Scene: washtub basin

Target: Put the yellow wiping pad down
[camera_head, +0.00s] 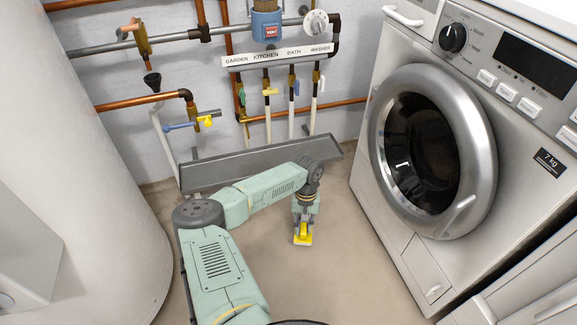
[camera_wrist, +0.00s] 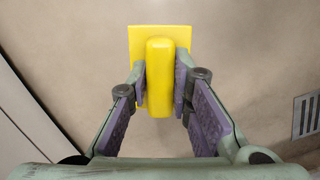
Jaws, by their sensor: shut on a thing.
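The yellow wiping pad (camera_wrist: 160,38) is a flat yellow plate with a rounded yellow grip block on it. In the wrist view my gripper (camera_wrist: 160,82) has its two purple-lined fingers closed on the sides of the block. In the head view my gripper (camera_head: 304,226) points down over the beige floor, and the yellow pad (camera_head: 303,239) shows at its tip. Whether the pad touches the floor or hangs just above it, I cannot tell.
A washing machine (camera_head: 395,215) stands on the right. A white rounded tank (camera_head: 75,170) stands on the left. A grey trough (camera_head: 240,166) runs along the pipe wall behind my arm. A floor grate (camera_wrist: 306,117) shows at the right in the wrist view. Floor around the pad is clear.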

